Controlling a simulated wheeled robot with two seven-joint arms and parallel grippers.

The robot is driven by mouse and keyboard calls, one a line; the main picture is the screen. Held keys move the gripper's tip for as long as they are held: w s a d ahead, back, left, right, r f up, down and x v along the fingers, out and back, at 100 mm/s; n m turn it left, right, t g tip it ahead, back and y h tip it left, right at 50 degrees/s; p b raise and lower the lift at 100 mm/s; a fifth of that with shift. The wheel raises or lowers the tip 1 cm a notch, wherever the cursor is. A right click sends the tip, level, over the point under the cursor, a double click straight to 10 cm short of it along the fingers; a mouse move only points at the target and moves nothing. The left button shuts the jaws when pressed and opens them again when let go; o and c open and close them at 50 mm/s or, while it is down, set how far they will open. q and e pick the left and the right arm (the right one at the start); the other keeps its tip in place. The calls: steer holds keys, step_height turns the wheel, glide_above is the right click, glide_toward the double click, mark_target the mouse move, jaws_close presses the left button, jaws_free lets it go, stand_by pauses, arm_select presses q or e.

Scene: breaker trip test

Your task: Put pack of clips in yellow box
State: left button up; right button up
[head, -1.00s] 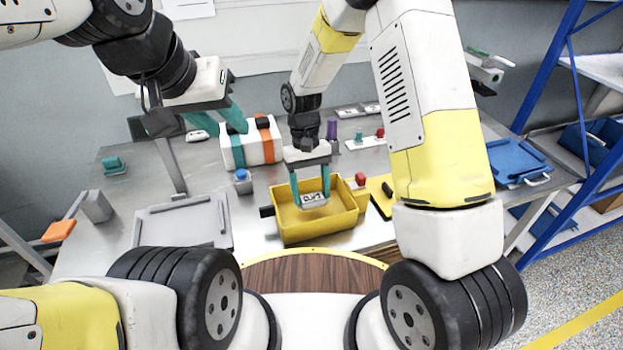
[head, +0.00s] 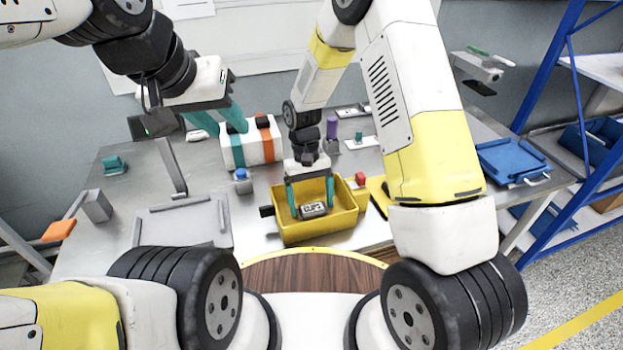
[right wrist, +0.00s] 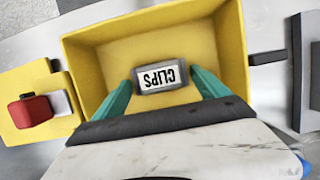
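In the right wrist view the pack (right wrist: 161,77) lies between the teal fingers, within the walls of the yellow box (right wrist: 222,42). My right gripper (head: 312,206) reaches down into the box. Its fingers stand open on either side of the pack, with a slight gap at the right finger. My left gripper (head: 222,126) is open and empty, above the table near the white case (head: 253,146).
A grey tray (head: 180,222) lies left of the box, with a blue-topped block (head: 242,182) between them. A red button (head: 360,179) on a yellow base is close to the box's right side. A blue tray (head: 508,160) lies at the far right.

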step_height(320, 180, up, 19)
steer(key=w+d+t+y, duration=0.1)
steer(key=w+d, duration=0.1)
steer(key=d, duration=0.1)
steer(key=s+d+r+m+t+y, duration=0.2)
steer(key=s+d+r+m+t, duration=0.1)
steer(key=s+d+r+t, duration=0.5)
steer(key=shift+s+d+r, duration=1.9)
steer(key=shift+s+r, duration=1.15)
steer(key=shift+s, duration=0.95)
